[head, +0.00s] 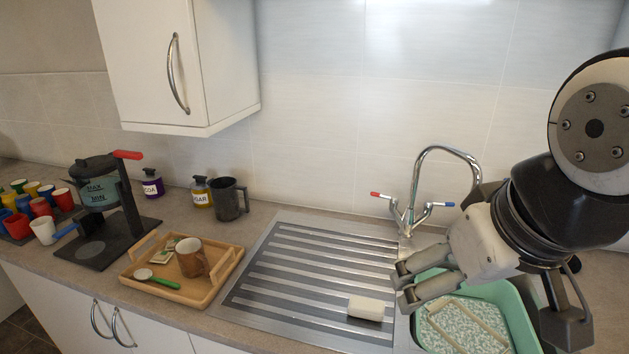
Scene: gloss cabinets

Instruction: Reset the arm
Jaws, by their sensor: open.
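My arm comes in from the upper right and hides part of the basin and the wall behind.
The tap (416,190) stands close behind my gripper. A wooden tray (220,275) holds a brown mug (192,258) and a spoon. A grey jug (228,200), two labelled bottles, a drinks maker (98,190) and several cups stand left. A wall cabinet (150,60) hangs above.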

